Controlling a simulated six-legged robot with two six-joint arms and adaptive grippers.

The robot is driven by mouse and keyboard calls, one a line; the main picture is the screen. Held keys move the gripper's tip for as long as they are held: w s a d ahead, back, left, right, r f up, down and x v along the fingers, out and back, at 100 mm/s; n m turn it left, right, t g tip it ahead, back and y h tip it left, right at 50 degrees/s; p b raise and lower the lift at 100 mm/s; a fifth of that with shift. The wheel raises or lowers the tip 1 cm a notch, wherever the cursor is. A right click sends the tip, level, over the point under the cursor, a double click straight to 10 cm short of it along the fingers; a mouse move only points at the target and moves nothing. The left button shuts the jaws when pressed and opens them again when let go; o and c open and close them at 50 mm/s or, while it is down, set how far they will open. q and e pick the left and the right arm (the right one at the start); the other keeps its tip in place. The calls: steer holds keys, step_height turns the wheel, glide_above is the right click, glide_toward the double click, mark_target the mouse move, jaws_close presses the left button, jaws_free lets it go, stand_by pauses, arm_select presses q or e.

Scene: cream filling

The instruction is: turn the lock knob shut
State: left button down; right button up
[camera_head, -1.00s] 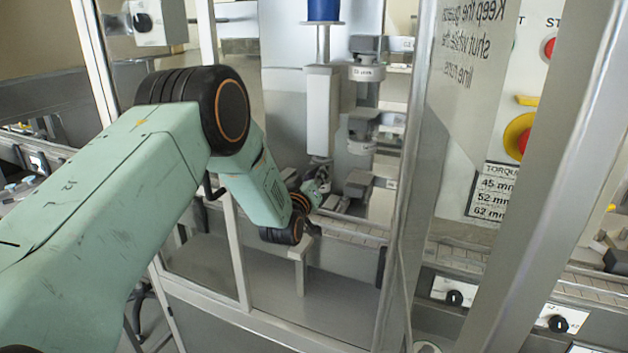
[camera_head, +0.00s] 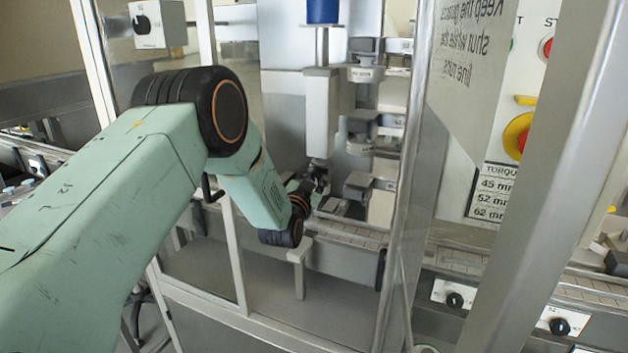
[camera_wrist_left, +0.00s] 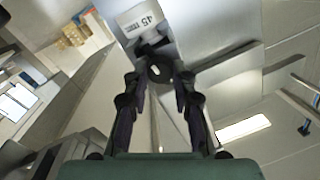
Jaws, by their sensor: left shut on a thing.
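My left gripper (camera_head: 318,182) is inside the machine's framed guard, low beside the grey upright column. In the left wrist view its two dark fingers (camera_wrist_left: 158,82) are closed around a small dark round part, which I take to be the lock knob (camera_wrist_left: 158,72). The knob sits at the fingertips, just below a white label reading 45 mm (camera_wrist_left: 140,18). In the head view the knob is too small and covered to make out, so its turn angle cannot be told. My right gripper is not in view.
Metal guard posts (camera_head: 405,190) and a clear panel stand right of my left arm. A panel with a red button and torque label (camera_head: 493,190) is at right.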

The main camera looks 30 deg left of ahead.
arm_select(q)
steer(key=shift+s+f+m, duration=0.1)
steer(key=shift+f+m, duration=0.15)
steer(key=shift+m, duration=0.65)
steer(key=c, duration=1.4)
jaws_free()
steer(key=shift+c, duration=0.2)
steer(key=o, duration=0.3)
steer(key=shift+a+r, duration=0.1)
steer(key=shift+r, duration=0.05)
steer(key=shift+o, duration=0.2)
steer(key=s+d, duration=0.2)
steer(key=s, duration=0.9)
steer(key=shift+s, duration=0.4)
steer(key=shift+d, duration=0.1)
